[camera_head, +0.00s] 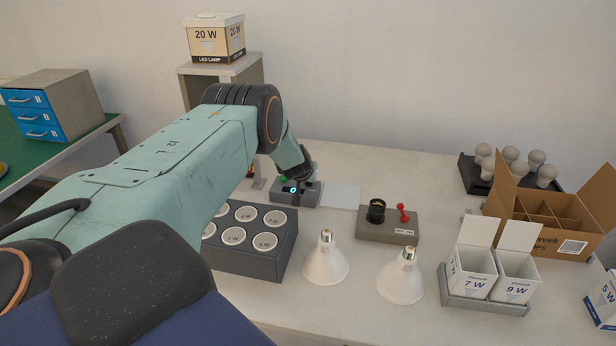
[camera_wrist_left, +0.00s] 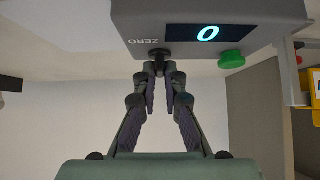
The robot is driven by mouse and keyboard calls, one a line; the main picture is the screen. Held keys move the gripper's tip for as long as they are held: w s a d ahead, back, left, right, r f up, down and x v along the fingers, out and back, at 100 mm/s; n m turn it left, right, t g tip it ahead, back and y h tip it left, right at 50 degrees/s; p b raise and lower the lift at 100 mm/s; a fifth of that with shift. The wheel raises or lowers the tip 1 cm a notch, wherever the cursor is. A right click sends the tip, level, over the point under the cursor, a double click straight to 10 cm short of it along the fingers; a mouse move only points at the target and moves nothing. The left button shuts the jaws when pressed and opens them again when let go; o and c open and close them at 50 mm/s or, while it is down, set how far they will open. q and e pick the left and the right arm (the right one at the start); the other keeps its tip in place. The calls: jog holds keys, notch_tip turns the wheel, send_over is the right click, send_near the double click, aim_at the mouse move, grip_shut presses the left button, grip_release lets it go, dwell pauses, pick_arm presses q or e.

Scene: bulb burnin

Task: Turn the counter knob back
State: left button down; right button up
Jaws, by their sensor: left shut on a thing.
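The counter (camera_head: 283,198) is a small dark grey box on the white table. In the left wrist view the counter (camera_wrist_left: 140,14) appears upside down, and its lit display (camera_wrist_left: 205,33) reads 0. Its small dark knob (camera_wrist_left: 158,56) is beside the word ZERO, and a green button (camera_wrist_left: 232,59) is on the other side of the display. My left gripper (camera_wrist_left: 164,76) is shut on the knob, its fingertips partly hiding it. In the head view my left gripper (camera_head: 309,180) reaches the counter's right end, and the knob is hidden there. My right gripper is out of view.
A dark tray of labelled cups (camera_head: 245,262) and two white lamps (camera_head: 325,264) (camera_head: 401,283) stand in front. A socket box with a red lever (camera_head: 388,230) stands to the right, near white cartons (camera_head: 474,278) and a cardboard box (camera_head: 548,215).

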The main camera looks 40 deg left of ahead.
pick_arm(q)
jog(key=shift+a+r, duration=0.1)
jog(key=shift+r, duration=0.05)
jog(key=c, duration=1.4)
grip_release()
jog(key=shift+c, duration=0.2)
jog(key=shift+s, duration=0.1)
jog(key=v, duration=1.1)
jog(key=shift+s+d+r, duration=0.2)
jog(key=shift+s+d, duration=0.05)
jog(key=shift+d, duration=0.05)
jog(key=shift+r, duration=0.1)
